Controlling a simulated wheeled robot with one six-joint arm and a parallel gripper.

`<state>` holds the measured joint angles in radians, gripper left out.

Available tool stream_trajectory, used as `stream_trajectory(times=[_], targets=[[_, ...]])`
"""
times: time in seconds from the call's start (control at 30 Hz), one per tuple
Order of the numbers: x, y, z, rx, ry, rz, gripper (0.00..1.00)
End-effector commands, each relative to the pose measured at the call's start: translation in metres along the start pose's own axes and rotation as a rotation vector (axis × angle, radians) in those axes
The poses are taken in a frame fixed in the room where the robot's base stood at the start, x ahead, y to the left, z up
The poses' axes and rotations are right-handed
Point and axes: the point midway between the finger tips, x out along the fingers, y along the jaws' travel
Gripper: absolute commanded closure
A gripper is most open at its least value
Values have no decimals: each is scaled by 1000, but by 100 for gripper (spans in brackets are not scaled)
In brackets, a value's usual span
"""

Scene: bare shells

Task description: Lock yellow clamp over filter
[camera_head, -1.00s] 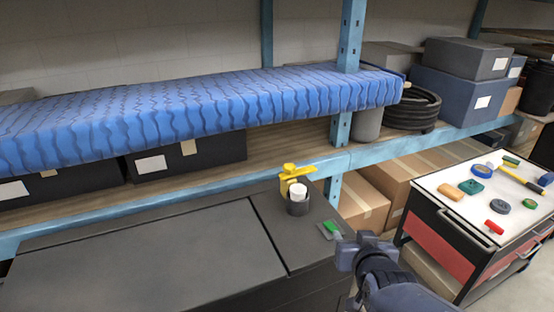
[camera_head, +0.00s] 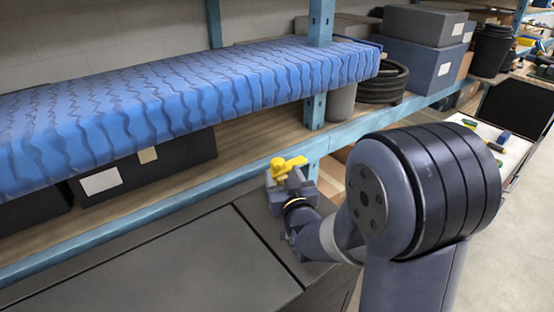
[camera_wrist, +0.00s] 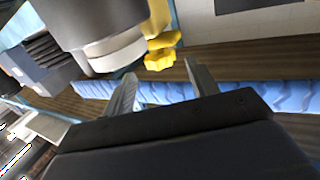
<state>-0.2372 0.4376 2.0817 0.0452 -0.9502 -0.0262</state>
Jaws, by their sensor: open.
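In the wrist view the clamp (camera_wrist: 161,36) is just beyond the fingertips. Beside it is a grey cylinder (camera_wrist: 92,18) with a paler end (camera_wrist: 117,52), which looks like the filter and its housing. In the head view the filter is hidden behind my gripper (camera_head: 292,190). My gripper is close in front of the clamp. In the wrist view its two fingers (camera_wrist: 160,78) are apart with nothing between them. I cannot tell whether any finger touches the clamp.
A shelf with a blue ridged mattress-like slab (camera_head: 180,105) runs behind the cabinet. Its blue front beam (camera_head: 170,215) passes close behind the clamp. Dark boxes (camera_head: 147,165) sit under the slab. A white-topped cart (camera_head: 515,150) at the right is partly hidden by my arm.

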Motion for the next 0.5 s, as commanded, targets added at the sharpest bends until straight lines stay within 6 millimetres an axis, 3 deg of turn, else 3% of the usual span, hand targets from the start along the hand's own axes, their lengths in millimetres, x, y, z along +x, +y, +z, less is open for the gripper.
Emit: stream_trajectory(times=[0.2, 0.5], targets=[[35, 0, -1, 0, -2, 0, 44], [56, 0, 0, 0, -1, 0, 44]])
